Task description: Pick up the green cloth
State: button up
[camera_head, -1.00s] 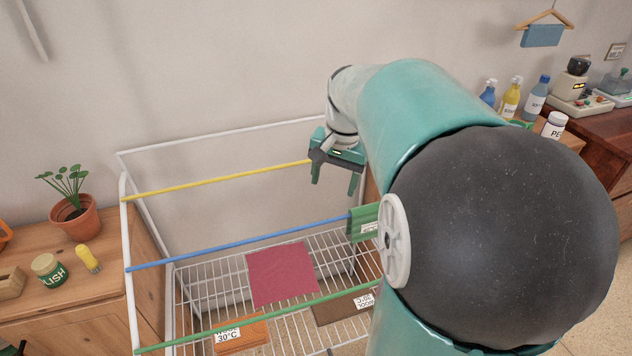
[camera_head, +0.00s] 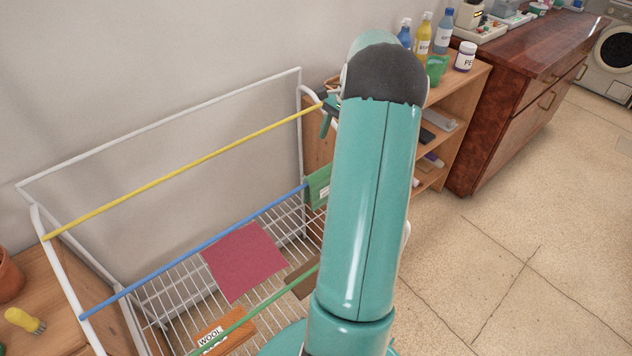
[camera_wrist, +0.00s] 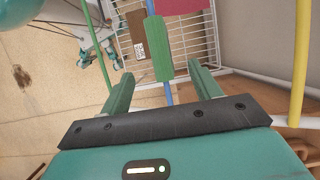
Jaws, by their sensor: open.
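The green cloth (camera_head: 318,187) hangs over the blue rail (camera_head: 215,240) near its right end, partly hidden by my arm in the head view. In the wrist view the cloth (camera_wrist: 159,48) shows as a narrow green strip along the blue rail. My gripper (camera_wrist: 161,70) is open and empty there. The cloth's near end lies between the fingertips in the picture, apart from both; the depth gap cannot be told. In the head view only a bit of my gripper (camera_head: 328,118) shows beside my arm, near the yellow rail's right end.
The yellow rail (camera_head: 180,175) and green rail (camera_head: 240,318) run alongside the blue one. A red cloth (camera_head: 245,262) and an orange piece labelled WOOL (camera_head: 225,332) lie in the rack. A wooden shelf (camera_head: 470,90) with bottles stands right of the rack. The floor at right is clear.

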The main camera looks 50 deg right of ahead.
aim_at(322, 178)
jog(key=x, duration=1.4)
jog(key=shift+s+d, duration=0.25)
jog(key=shift+f, duration=0.3)
jog(key=c, duration=1.1)
jog(key=shift+r, duration=0.15)
notch_tip(322, 178, up, 18)
jog(key=shift+r, duration=0.15)
jog(key=o, duration=0.5)
jog(key=shift+c, duration=1.4)
